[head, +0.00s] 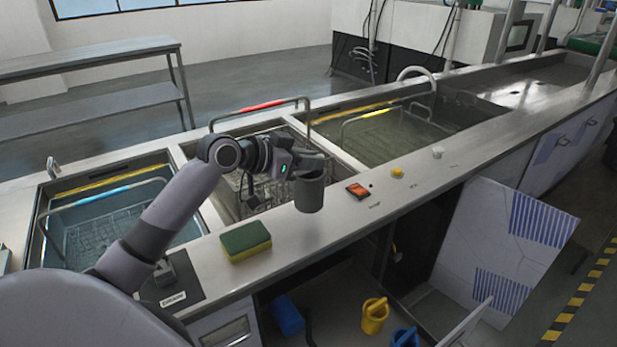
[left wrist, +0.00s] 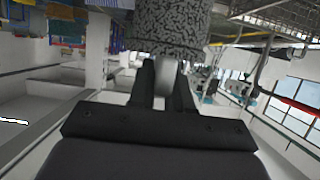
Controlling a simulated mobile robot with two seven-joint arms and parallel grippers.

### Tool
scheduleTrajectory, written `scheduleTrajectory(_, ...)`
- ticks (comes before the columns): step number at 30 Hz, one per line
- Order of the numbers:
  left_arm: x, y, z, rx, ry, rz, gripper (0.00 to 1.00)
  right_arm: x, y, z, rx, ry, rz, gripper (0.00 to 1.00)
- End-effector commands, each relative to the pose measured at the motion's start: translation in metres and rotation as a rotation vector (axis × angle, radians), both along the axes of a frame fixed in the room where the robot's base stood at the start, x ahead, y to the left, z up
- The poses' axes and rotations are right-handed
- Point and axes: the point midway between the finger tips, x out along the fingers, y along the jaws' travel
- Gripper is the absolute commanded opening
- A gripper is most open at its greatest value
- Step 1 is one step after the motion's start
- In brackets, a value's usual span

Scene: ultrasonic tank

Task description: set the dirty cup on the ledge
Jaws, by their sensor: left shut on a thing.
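The dirty cup (head: 311,193) is dark grey; its speckled side shows at the top of the left wrist view (left wrist: 172,28). My left gripper (head: 306,165) is shut on the cup at its side. In the left wrist view its two dark fingers (left wrist: 166,85) reach up to the cup. The cup is upright in front of the middle of the metal ledge (head: 335,222) that runs along the front of the tanks. I cannot tell whether its base touches the ledge or hangs over it. My right gripper is not in view.
A green and yellow sponge (head: 246,241) lies on the ledge left of the cup. An orange switch (head: 357,190) and a yellow knob (head: 397,172) are to its right. A basket with a red handle (head: 262,105) sits in the tank behind. An open cabinet door (head: 505,250) juts out front right.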

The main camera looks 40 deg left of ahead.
Motion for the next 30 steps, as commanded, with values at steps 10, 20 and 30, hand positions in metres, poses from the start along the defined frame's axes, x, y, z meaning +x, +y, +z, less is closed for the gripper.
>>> scheduleTrajectory(10,0.0,0.0,-0.042,-0.002,0.002,0.001,0.0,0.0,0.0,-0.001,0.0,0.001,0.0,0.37)
scheduleTrajectory(20,0.0,0.0,-0.045,-0.001,0.0,0.0,0.0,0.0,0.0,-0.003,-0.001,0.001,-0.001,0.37)
scheduleTrajectory(30,0.0,0.0,-0.046,0.0,0.001,0.0,0.44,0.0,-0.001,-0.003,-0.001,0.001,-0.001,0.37)
